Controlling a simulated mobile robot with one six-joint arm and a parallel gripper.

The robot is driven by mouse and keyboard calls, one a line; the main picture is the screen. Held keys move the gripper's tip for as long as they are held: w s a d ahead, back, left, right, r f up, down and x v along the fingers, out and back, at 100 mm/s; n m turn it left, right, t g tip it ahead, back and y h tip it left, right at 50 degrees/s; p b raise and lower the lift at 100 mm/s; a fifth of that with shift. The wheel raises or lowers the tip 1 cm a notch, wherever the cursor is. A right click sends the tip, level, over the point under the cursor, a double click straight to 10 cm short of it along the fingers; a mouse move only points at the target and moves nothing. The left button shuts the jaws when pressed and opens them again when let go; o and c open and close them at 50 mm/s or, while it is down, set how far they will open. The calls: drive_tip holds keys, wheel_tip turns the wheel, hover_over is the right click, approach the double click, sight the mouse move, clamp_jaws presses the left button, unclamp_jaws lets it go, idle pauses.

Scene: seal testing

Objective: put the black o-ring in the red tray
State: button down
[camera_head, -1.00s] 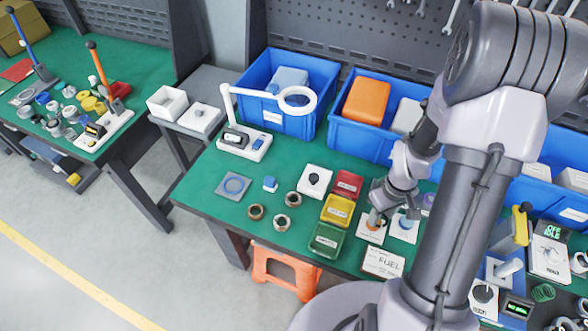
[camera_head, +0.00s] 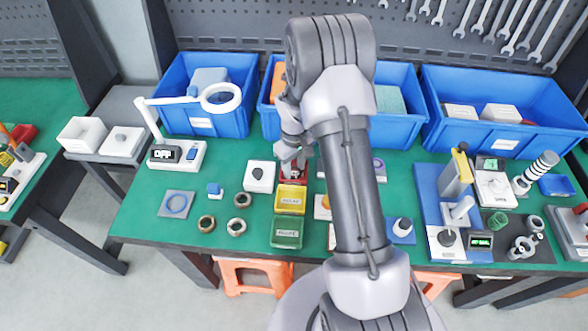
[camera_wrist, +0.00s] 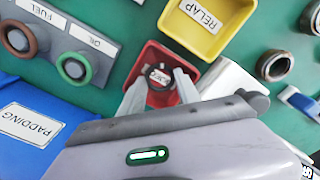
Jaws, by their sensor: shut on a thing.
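The red tray (camera_head: 299,181) stands behind the yellow tray on the green table; in the wrist view (camera_wrist: 149,57) it lies under my gripper (camera_wrist: 160,88). My gripper is shut on a small dark thing (camera_wrist: 160,96), which looks like the black o-ring, between its two pale fingertips. The ring appears over the red tray; its height above the tray floor cannot be told. In the head view my gripper (camera_head: 293,166) is at the red tray and partly covers it. The ring cannot be made out there.
The yellow tray (camera_wrist: 190,30) and the green tray (camera_head: 286,235) stand in line with the red one. A white block (camera_head: 259,177) stands close at the left. Blue bins (camera_head: 206,122) line the back. Several metal rings (camera_head: 207,223) lie at the left front.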

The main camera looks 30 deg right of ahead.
drive_tip(key=shift+r, duration=0.15)
drive_tip(key=shift+f, duration=0.2)
drive_tip(key=c, duration=1.1)
unclamp_jaws()
drive_tip(key=shift+c, duration=0.2)
